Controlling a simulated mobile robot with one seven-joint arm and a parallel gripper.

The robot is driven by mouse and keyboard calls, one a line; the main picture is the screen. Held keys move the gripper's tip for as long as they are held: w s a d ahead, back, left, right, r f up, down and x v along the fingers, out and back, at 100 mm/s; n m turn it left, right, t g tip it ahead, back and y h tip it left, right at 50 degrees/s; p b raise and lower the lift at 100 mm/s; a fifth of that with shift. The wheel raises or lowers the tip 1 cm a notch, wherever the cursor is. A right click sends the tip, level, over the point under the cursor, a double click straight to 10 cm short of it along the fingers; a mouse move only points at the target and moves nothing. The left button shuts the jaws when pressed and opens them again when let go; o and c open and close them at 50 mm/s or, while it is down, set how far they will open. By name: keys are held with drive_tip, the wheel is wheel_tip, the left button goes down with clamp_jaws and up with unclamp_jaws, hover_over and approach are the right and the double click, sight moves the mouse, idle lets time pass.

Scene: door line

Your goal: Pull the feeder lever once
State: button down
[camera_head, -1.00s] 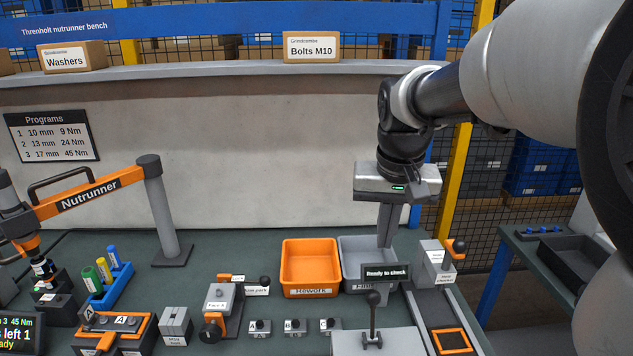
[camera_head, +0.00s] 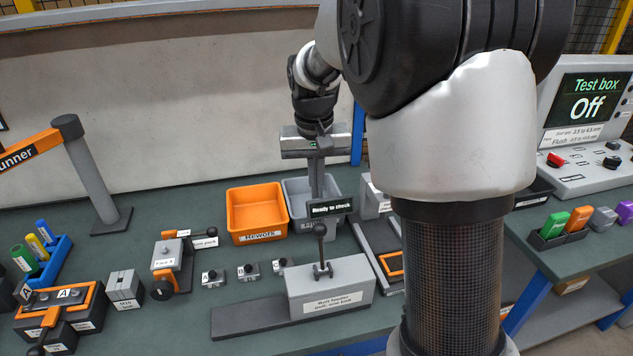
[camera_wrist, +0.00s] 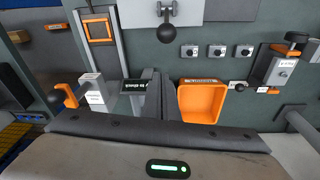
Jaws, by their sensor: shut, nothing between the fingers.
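The feeder (camera_head: 330,288) is a pale grey box with a white label that seems to say feeder, on the green bench. Its lever (camera_head: 320,247) is a dark rod with a black ball knob, standing about upright on the box. In the wrist view the lever's knob (camera_wrist: 167,33) shows near the top middle. My gripper (camera_head: 318,194) points down over the grey bin (camera_head: 297,191), behind the lever and apart from it. Its fingers are shut and empty; the "Ready to check" display hides their tips. In the wrist view my gripper (camera_wrist: 161,95) shows beside the orange bin.
The "Ready to check" display (camera_head: 330,208) stands between my gripper and the lever. The orange Rework bin (camera_head: 257,211) is left of the grey bin. Small lettered blocks (camera_head: 248,272) sit left of the feeder. A test box (camera_head: 590,120) reading Off stands right.

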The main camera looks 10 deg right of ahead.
sight(321, 247)
drive_tip(key=s+f, duration=0.2)
drive_tip(key=f, duration=0.1)
drive_tip(key=s+f, duration=0.1)
drive_tip(key=f, duration=0.1)
drive_tip(key=shift+a, duration=0.2)
drive_tip(key=shift+b, duration=0.45)
